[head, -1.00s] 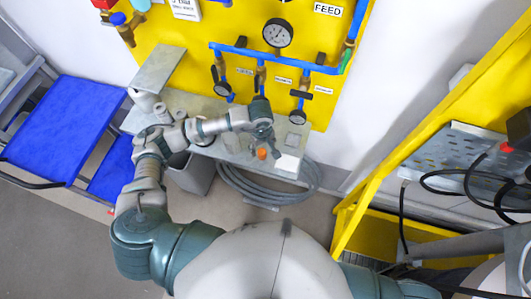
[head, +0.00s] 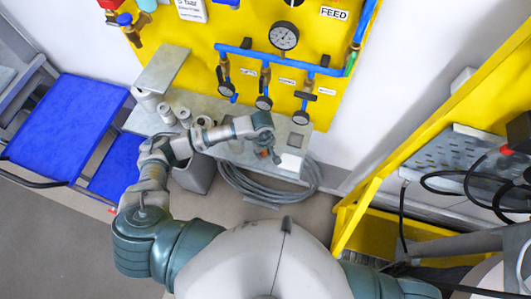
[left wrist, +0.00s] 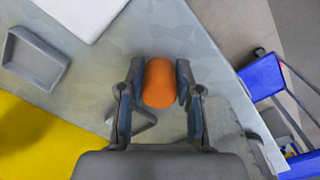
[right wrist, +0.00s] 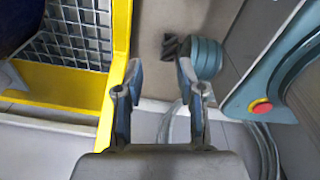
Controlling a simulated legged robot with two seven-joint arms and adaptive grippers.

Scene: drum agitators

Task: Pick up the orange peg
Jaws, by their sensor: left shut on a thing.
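The orange peg (left wrist: 159,83) is between the two fingers of my left gripper (left wrist: 160,75) in the left wrist view, and the fingers are shut on it. In the head view the peg (head: 264,153) is a small orange spot, mostly hidden by my left gripper (head: 273,153), over the grey metal bench (head: 225,150). I cannot tell whether the peg touches the bench. My right gripper (right wrist: 159,72) is open and empty in the right wrist view.
Grey cylinders (head: 166,113) stand on the bench's left. A yellow panel (head: 190,60) with blue pipes and gauges rises behind it. A coiled grey hose (head: 250,190) lies below the bench. A yellow frame (head: 365,205) stands at the right, a blue cart (head: 65,125) at the left.

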